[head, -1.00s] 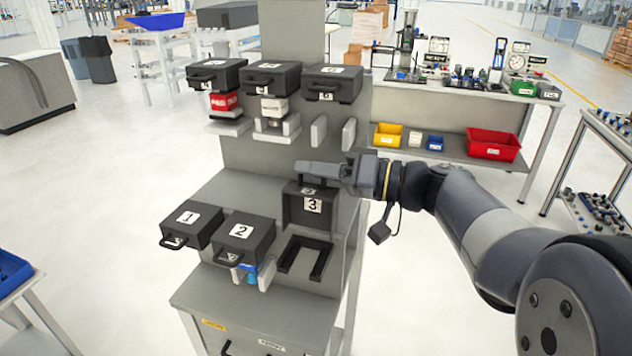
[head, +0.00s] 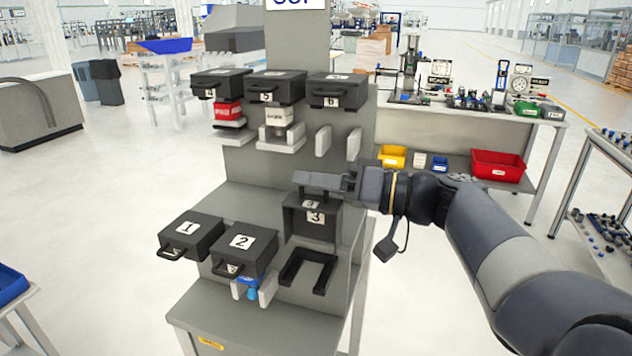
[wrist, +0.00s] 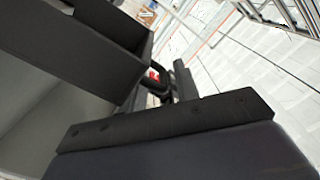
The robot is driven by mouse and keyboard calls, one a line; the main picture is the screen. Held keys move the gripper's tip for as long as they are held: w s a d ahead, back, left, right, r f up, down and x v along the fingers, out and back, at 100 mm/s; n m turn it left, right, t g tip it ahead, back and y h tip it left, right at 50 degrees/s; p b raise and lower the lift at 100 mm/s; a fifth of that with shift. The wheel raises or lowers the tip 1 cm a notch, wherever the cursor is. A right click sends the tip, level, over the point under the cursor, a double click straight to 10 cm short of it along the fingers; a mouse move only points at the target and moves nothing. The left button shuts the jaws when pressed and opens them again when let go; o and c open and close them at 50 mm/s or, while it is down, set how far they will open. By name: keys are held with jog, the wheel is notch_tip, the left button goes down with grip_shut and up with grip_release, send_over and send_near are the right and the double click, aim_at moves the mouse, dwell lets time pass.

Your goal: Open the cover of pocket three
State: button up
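The cover of pocket three (head: 311,219), a dark lid with white labels marked 3, stands raised, roughly upright, at the back of its pocket. Below it the U-shaped black rim of pocket three (head: 289,272) is exposed and looks empty. My gripper (head: 318,183) reaches in from the right, its fingers pointing left at the top edge of the raised cover, by its handle. In the wrist view a dark finger (wrist: 165,122) fills the lower part, with a dark curved handle part (wrist: 158,82) beyond it. Whether the fingers are closed around the handle is hidden.
Covers 1 (head: 190,232) and 2 (head: 243,243) are down to the left. Upper covers 4 (head: 219,82), 5 (head: 275,86) and 6 (head: 338,91) are above. A bench with yellow (head: 392,156) and red (head: 497,165) bins stands behind right.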

jog(key=b+v, duration=0.1)
jog(key=v, duration=0.9)
jog(key=shift+d, duration=0.35)
jog(key=shift+s, duration=0.1)
jog(key=p+x, duration=0.1)
jog(key=x, duration=1)
jog(key=shift+d, duration=0.1)
jog(key=shift+d, duration=0.15)
